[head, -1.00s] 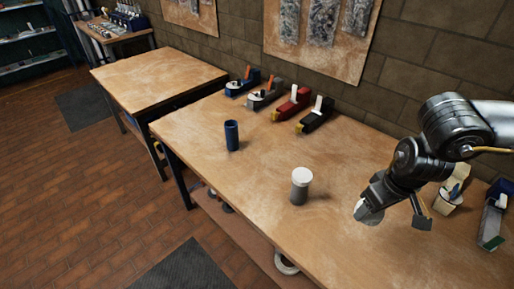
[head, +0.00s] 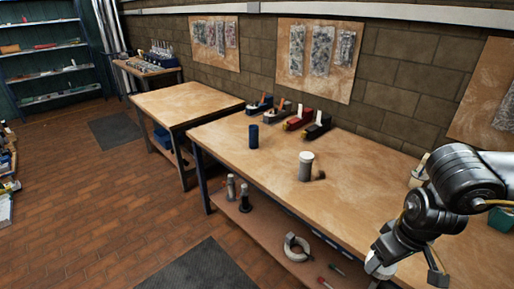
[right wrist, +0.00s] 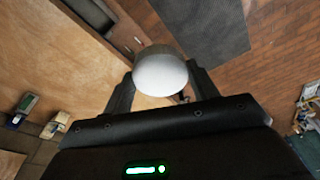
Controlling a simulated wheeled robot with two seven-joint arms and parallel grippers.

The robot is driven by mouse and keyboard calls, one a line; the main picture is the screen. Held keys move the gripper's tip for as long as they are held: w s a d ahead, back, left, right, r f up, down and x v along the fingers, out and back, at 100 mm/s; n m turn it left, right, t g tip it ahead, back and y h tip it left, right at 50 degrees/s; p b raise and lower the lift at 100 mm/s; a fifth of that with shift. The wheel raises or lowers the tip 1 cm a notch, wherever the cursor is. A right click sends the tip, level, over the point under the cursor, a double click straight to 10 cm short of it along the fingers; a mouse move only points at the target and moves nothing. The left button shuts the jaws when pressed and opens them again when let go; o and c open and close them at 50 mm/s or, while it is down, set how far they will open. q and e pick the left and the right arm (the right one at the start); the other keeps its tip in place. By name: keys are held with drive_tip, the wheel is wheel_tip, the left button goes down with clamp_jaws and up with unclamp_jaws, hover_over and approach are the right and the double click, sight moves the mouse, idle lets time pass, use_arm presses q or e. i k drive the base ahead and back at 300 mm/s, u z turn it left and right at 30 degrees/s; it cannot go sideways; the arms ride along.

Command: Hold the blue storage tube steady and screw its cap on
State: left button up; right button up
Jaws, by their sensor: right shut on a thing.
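The blue storage tube (head: 253,136) stands upright on the long workbench, left of the grey tube, with no gripper touching it. My right gripper (head: 408,272) is at the lower right of the head view, far from the blue tube. It is shut on a round white cap (head: 380,267). In the right wrist view the cap (right wrist: 160,72) sits between the two fingers, its pale round face toward the camera. My left gripper is not in view.
A grey tube with a white top (head: 306,168) stands on the workbench (head: 235,153), with a small brown object beside it. Several clamp-like tools (head: 299,118) line the back edge. A lower shelf holds a pale ring (head: 296,246). The bench's middle is largely clear.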

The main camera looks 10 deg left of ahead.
sight(254, 130)
drive_tip(key=u, duration=0.25)
drive_tip(key=i, duration=0.25)
drive_tip(key=u, duration=0.95)
drive_tip(key=i, duration=1.2)
drive_tip(key=z, duration=0.85)
drive_tip(key=i, duration=0.3)
drive_tip(key=z, duration=0.4)
